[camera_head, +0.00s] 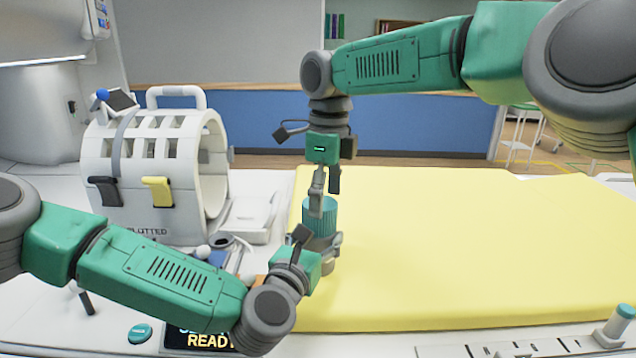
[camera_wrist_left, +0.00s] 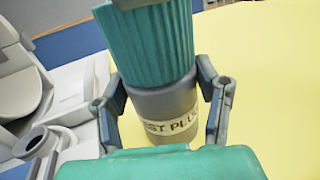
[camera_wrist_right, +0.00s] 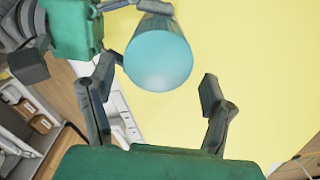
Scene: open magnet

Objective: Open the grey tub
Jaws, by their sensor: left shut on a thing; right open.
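The grey tub (camera_wrist_left: 165,108) has a ribbed teal lid (camera_wrist_left: 150,45) on it and a pale label with partly hidden lettering. It stands upright at the left edge of the yellow mat. In the head view its teal lid (camera_head: 320,213) shows between my two grippers. My left gripper (camera_head: 318,245) is shut around the grey body, one finger on each side in the left wrist view. My right gripper (camera_head: 325,185) is above the lid, pointing down. In the right wrist view its fingers (camera_wrist_right: 155,85) are spread apart, with the lid's round top (camera_wrist_right: 158,55) between and beyond them.
The yellow mat (camera_head: 450,240) is clear to the right. A white slotted coil (camera_head: 150,180) stands at the left, near my left arm. A teal-capped container (camera_head: 618,322) stands at the front right. A READY display (camera_head: 205,340) lies at the front.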

